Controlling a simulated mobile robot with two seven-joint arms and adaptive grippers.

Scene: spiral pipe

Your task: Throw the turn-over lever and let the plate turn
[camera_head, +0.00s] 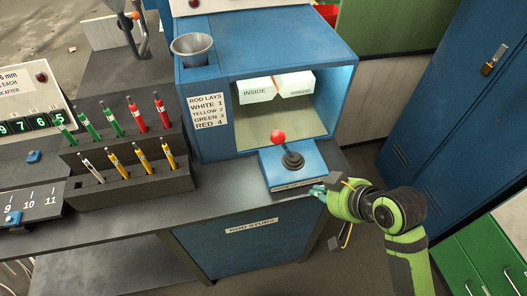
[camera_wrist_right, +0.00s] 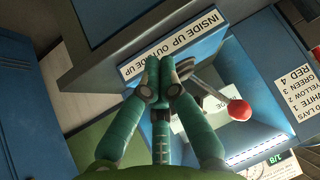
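The turn-over lever (camera_head: 278,136) has a red ball on a dark stick and stands on a blue box (camera_head: 305,169) in front of the blue cabinet. Its red ball also shows in the right wrist view (camera_wrist_right: 239,110), right of my fingers. My right gripper (camera_head: 318,190) is at the box's front right corner, below and right of the lever. In the wrist view my right gripper (camera_wrist_right: 160,66) has its fingertips together with nothing seen between them. The cabinet opening holds white blocks, one marked INSIDE (camera_head: 256,91), above a pale panel (camera_head: 281,126); I cannot tell which part turns. My left gripper is out of view.
A label reading INSIDE UP OUTSIDE UP (camera_wrist_right: 172,45) is on the box front by my fingertips. A dark rack (camera_head: 130,180) of coloured rods stands left on the grey bench (camera_head: 225,208). A metal cup (camera_head: 193,48) sits on the cabinet. Blue lockers (camera_head: 455,95) stand right.

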